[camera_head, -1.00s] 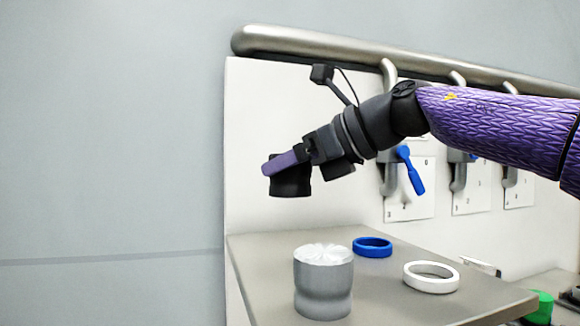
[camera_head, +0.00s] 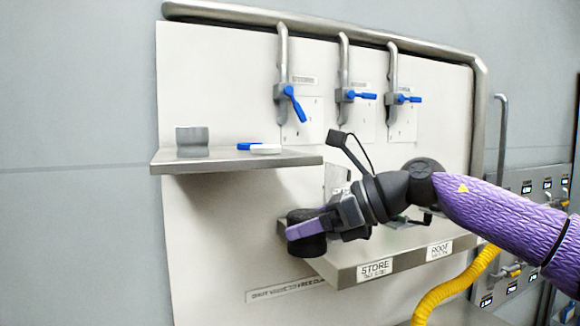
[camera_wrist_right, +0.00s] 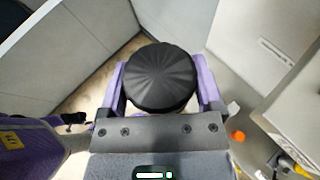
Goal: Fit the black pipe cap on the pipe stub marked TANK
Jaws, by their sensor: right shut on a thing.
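The black pipe cap (camera_head: 304,244) is held between the purple fingers of my right gripper (camera_head: 308,229), which is shut on it. It is just in front of the left end of the lower shelf; I cannot tell whether they touch. In the right wrist view the ribbed round top of the cap (camera_wrist_right: 158,77) faces the camera, with a finger on each side. The lower shelf (camera_head: 345,258) carries STORE (camera_head: 375,270) and ROOF (camera_head: 440,250) labels. No TANK mark can be read, and my arm hides part of this shelf. My left gripper is out of view.
Blue-handled valves (camera_head: 293,102) are on the panel above. A yellow corrugated hose (camera_head: 455,287) hangs at lower right.

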